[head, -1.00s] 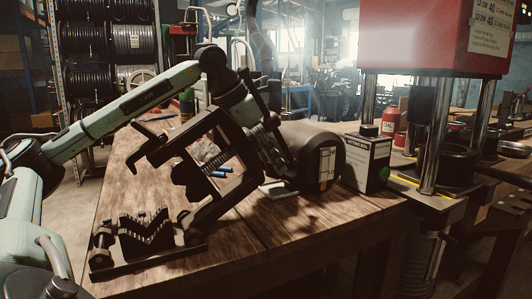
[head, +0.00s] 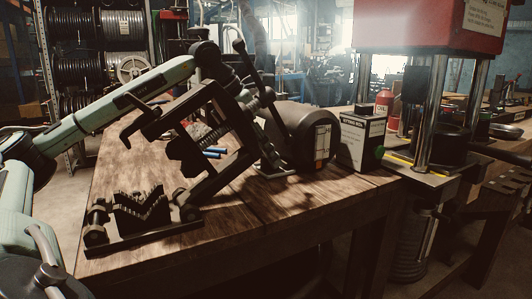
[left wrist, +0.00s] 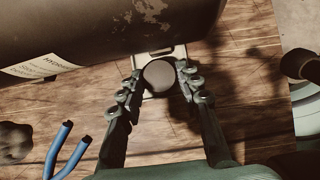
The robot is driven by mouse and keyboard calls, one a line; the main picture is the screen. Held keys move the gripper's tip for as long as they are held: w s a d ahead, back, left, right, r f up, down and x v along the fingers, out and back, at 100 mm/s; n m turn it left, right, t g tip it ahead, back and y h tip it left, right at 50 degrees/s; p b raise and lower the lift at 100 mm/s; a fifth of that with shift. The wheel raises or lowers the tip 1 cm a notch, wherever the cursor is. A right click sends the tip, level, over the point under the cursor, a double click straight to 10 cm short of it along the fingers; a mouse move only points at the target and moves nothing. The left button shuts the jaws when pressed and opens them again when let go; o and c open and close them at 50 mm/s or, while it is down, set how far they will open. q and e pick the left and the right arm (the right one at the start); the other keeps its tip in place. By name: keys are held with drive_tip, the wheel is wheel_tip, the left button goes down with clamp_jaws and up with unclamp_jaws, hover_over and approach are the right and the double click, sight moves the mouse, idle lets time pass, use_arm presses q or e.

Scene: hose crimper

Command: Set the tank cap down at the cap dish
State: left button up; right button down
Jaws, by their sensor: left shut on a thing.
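The tank cap (left wrist: 160,77) is a dark round disc in the left wrist view, between the two fingers of my left gripper (left wrist: 158,72). The gripper is shut on it. The pale square cap dish (left wrist: 174,54) shows just behind and under the cap, beside the dark tank (left wrist: 90,25). I cannot tell whether the cap touches the dish. In the head view my left gripper (head: 270,158) points down beside the tank (head: 303,137), partly behind a dark bench tool. The dish is a thin pale edge (head: 279,175) there, and the cap is hidden. My right gripper is out of view.
The dark bench tool (head: 215,165) with a V-shaped toothed block stands in front of my left arm. Blue-handled pliers (left wrist: 62,150) lie left of the gripper. A labelled box (head: 362,140) and a red press (head: 432,25) stand right.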

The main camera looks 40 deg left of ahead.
use_arm(q)
drive_tip(key=shift+f+b, duration=0.35)
drive_tip(key=o, duration=1.2)
drive_tip(key=shift+v, duration=6)
